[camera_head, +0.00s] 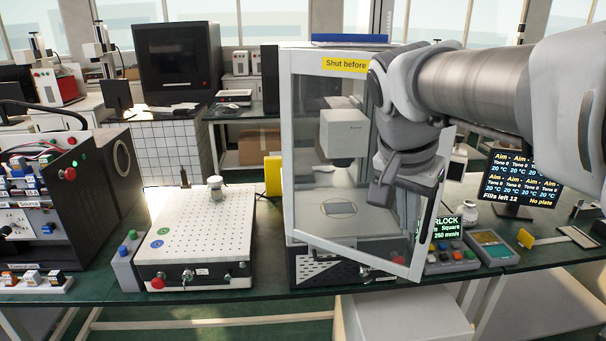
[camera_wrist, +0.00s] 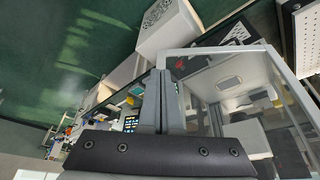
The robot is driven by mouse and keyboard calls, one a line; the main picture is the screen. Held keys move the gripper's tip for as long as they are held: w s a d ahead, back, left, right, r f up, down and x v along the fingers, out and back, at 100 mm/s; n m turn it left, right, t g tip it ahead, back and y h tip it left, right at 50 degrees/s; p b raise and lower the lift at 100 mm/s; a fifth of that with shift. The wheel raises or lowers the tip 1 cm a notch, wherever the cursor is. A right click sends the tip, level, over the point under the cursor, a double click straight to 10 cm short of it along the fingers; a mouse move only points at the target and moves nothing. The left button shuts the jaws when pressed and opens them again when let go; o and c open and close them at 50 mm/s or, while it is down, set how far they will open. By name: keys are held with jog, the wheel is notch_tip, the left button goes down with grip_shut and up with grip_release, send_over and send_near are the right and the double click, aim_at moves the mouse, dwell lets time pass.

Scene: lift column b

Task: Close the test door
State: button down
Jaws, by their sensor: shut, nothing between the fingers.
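The test door (camera_head: 428,220) is a clear pane in a pale grey frame on the front of the test cabinet (camera_head: 335,268). It stands partly open, its left side at the cabinet and its lower right corner swung out past the bench front. A yellow label on its top rail reads "Shut before", the rest hidden by my arm. My gripper (camera_head: 381,198) is shut and empty, overlapping the right part of the pane. In the wrist view, my fingers (camera_wrist: 161,82) lie beside a corner of the door frame (camera_wrist: 215,49); I cannot tell whether they touch.
Inside the cabinet, a round plate (camera_head: 340,209) sits under a grey head (camera_head: 343,132). A perforated platform (camera_head: 195,235) stands left on the bench. Right of the door are a control box (camera_head: 452,260) and a screen (camera_head: 520,181). A pale box stands below the bench front.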

jog(key=w+d+f, duration=0.5)
jog(key=f, duration=0.3)
jog(key=shift+d+f, duration=0.15)
jog(key=shift+w, duration=0.15)
